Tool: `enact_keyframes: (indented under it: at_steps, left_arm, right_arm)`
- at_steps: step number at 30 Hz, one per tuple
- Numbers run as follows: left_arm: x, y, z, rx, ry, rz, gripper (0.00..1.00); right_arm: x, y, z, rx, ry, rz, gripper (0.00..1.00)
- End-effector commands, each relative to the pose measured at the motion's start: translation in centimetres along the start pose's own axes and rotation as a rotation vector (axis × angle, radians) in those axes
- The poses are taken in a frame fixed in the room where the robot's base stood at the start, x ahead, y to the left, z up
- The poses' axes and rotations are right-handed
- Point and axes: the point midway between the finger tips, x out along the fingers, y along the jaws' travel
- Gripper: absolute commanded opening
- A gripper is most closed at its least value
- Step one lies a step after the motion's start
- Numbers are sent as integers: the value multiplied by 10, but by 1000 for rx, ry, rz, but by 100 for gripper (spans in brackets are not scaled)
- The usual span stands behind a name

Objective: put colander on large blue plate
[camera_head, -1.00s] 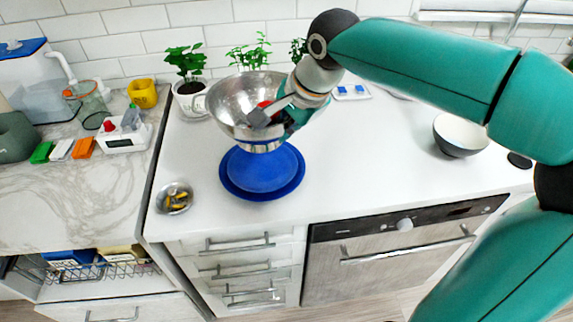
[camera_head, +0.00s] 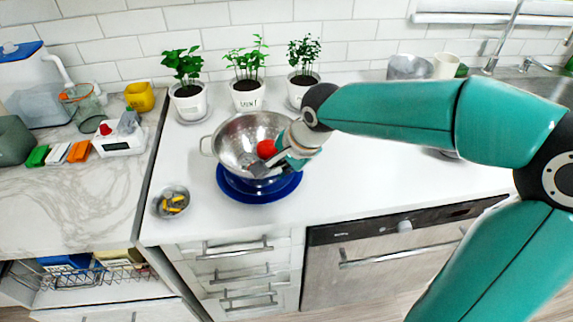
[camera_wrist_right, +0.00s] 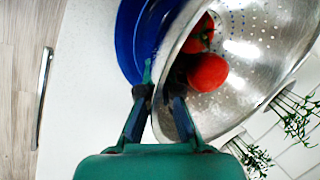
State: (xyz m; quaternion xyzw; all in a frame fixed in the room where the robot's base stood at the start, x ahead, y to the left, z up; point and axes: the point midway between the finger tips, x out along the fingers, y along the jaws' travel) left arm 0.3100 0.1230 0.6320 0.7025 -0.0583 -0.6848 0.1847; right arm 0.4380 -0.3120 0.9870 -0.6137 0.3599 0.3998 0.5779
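The metal colander (camera_head: 235,142), with red tomatoes (camera_head: 266,149) in it, is over the blue plates. The large blue plate (camera_head: 262,196) lies on the white counter, with a smaller blue dish on it, mostly hidden by the colander. My right gripper (camera_head: 268,167) is shut on the colander's near right rim. In the right wrist view, the fingers (camera_wrist_right: 160,97) pinch the colander's rim (camera_wrist_right: 179,70), and the plate's blue edge shows beside it. I cannot tell whether the colander touches the blue dish. My left gripper is not in view.
Three potted plants (camera_head: 247,95) stand behind the colander. A small metal bowl (camera_head: 171,203) with yellow items is at the front left. The counter right of the plate is clear.

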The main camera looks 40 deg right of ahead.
Motion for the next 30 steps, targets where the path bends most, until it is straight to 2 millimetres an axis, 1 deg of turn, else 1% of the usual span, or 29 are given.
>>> enact_keyframes:
  at_steps: [2, 5, 6, 8, 16, 20, 23, 26, 30]
  left_arm:
    - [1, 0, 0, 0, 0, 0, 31]
    - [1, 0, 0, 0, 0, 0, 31]
    - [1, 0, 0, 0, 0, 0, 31]
    - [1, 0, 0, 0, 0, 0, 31]
    - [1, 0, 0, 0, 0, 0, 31]
    - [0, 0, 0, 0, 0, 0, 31]
    - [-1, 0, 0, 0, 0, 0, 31]
    - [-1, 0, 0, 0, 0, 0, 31]
    - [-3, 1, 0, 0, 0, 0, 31]
  right_arm:
    - [0, 0, 0, 0, 1, -4, 0]
    - [1, 0, 0, 0, 0, 0, 14]
    - [1, 0, 0, 0, 0, 0, 21]
    - [1, 0, 0, 1, 0, 0, 31]
    - [0, 0, 0, 1, 0, 0, 31]
    - [-4, 0, -1, 2, 1, -2, 31]
    - [-14, -1, -1, 2, 2, -4, 31]
    - [-30, -1, -1, 3, 2, -6, 31]
    - [-59, -1, -1, 2, 2, -8, 31]
